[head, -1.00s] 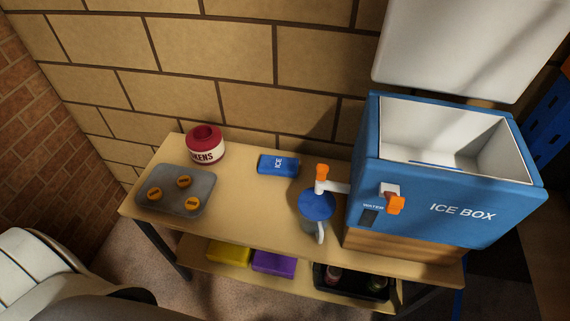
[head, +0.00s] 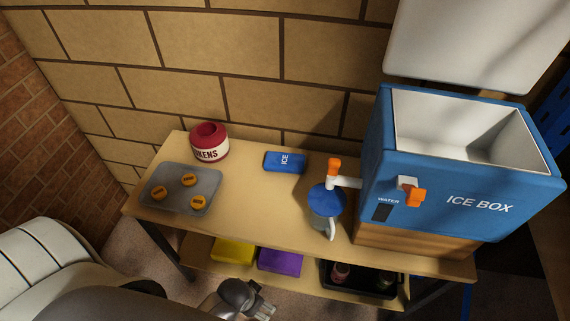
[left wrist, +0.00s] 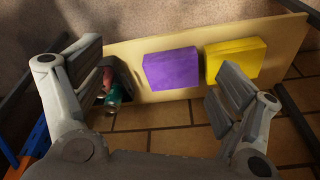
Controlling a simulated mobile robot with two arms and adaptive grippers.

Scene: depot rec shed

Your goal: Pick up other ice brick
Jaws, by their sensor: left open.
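A blue ice brick (head: 285,162) marked ICE lies flat on the table top, near its back edge by the wall. My left gripper (head: 263,309) is at the bottom of the head view, in front of the table and well away from the brick. In the left wrist view the left gripper (left wrist: 158,75) has its fingers wide apart with nothing between them, facing the lower shelf. The blue ice box (head: 470,205) stands at the right with its white lid up. The visible part of its inside looks empty; its floor is mostly hidden. My right gripper is not in view.
A red token pot (head: 209,143) and a grey tray (head: 172,203) with orange tokens stand left of the brick. A blue-lidded jug (head: 327,199) stands under the tap. Yellow (head: 233,251) and purple (head: 280,262) blocks and a black tray (head: 345,286) sit on the lower shelf.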

